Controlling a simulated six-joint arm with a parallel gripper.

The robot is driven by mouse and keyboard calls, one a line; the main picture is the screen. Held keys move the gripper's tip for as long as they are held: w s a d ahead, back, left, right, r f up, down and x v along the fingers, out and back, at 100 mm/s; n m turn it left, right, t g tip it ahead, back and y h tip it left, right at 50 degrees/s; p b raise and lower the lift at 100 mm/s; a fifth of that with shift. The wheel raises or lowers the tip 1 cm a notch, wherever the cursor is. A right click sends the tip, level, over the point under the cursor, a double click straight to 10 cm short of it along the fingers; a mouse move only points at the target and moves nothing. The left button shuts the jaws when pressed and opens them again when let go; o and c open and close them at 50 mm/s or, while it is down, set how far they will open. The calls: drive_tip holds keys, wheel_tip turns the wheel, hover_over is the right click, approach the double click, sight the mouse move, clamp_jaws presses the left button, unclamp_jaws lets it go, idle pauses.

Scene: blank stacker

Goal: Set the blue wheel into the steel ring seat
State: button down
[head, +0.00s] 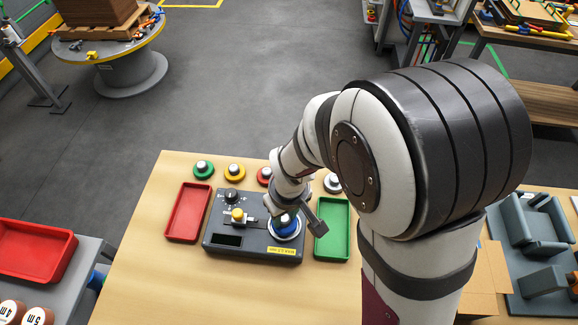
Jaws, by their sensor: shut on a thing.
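The blue wheel (286,225) is at my gripper (289,213), over the right part of a dark box-shaped device (226,252). The steel ring seat (287,237) shows as a pale rim around and below the wheel. My gripper is shut on the wheel from above; its fingertips are mostly hidden by my wrist. I cannot tell whether the wheel is resting in the seat or held slightly above it.
A red tray (188,212) lies left of the device and a green tray (332,229) right of it. Green (203,169), yellow (235,172), red (265,175) and white (332,183) round pieces stand behind. The table front (200,295) is clear.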

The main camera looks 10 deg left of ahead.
sight(289, 228)
drive_tip(key=shift+f, duration=0.15)
drive_tip(key=shift+f, duration=0.15)
drive_tip(key=c, duration=0.5)
unclamp_jaws()
drive_tip(key=shift+c, duration=0.2)
wheel_tip(289, 228, up, 12)
drive_tip(key=s+d, duration=0.1)
drive_tip(key=s+d+r+m+g+y, duration=0.1)
drive_tip(key=s+d+r+m, duration=0.1)
drive_tip(key=s+d+m, duration=0.8)
drive_tip(key=s+m, duration=0.3)
drive_tip(key=s, duration=0.1)
drive_tip(key=shift+s+d+r, duration=0.15)
drive_tip(key=shift+s+r, duration=0.1)
drive_tip(key=shift+r, duration=0.1)
